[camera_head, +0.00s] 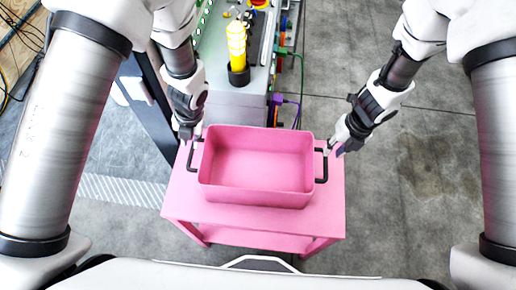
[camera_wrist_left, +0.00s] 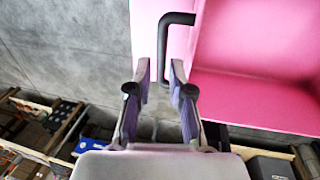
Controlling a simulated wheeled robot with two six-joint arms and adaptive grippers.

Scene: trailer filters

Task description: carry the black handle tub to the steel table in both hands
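A pink, empty, open tub (camera_head: 258,165) with a black handle at each end stands upright on a pink table. My left gripper (camera_head: 187,133) is at the tub's left handle (camera_head: 194,154). In the left wrist view, my left gripper (camera_wrist_left: 160,75) is open, its fingertips apart on either side of the lower end of the black handle (camera_wrist_left: 163,45), not closed on it. My right gripper (camera_head: 337,147) is beside the right handle (camera_head: 322,166), its fingers looking apart. Its exact contact with the handle is too small to tell.
The small pink table (camera_head: 270,220) has a lower shelf. Behind it stands a grey machine or bench (camera_head: 243,100) with a yellow signal lamp (camera_head: 236,45) and cables. Grey floor (camera_head: 415,150) is open to the right.

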